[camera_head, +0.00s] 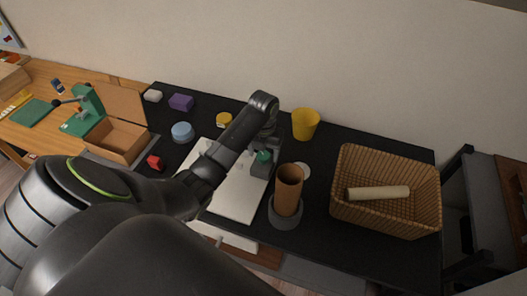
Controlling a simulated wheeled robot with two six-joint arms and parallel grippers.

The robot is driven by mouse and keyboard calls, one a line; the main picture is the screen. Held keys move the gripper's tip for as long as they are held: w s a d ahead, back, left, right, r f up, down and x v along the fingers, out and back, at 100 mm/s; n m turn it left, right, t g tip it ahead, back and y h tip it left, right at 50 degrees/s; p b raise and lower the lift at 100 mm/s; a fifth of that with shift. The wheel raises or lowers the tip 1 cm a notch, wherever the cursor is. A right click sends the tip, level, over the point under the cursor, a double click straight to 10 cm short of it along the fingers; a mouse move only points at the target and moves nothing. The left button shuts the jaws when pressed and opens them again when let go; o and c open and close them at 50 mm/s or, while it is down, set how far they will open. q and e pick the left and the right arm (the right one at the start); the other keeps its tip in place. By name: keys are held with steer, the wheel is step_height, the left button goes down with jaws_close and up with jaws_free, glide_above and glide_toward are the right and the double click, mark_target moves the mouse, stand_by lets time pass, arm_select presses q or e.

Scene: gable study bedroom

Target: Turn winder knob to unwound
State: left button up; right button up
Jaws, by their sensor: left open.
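My left arm reaches in from the left, and my left gripper (264,150) points down over the dark table. It is open, with its fingers close around or just above a small green knob-like piece (263,157). This piece, possibly the winder knob, sits at a grey part by the white board (233,201). I cannot tell whether the fingers touch it, and the gripper and wrist hide part of it. The knob's turn position cannot be read. My right gripper is not in view.
A brown tube (289,186) stands upright in a grey round holder (286,213) close to the gripper's right. A yellow cup (305,124) is behind. A wicker basket (344,215) holding a pale roll (378,193) is at the right. A green press-like device (85,112) stands left.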

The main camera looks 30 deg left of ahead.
arm_select(q)
steer(key=c, duration=1)
steer(key=shift+o, duration=0.2)
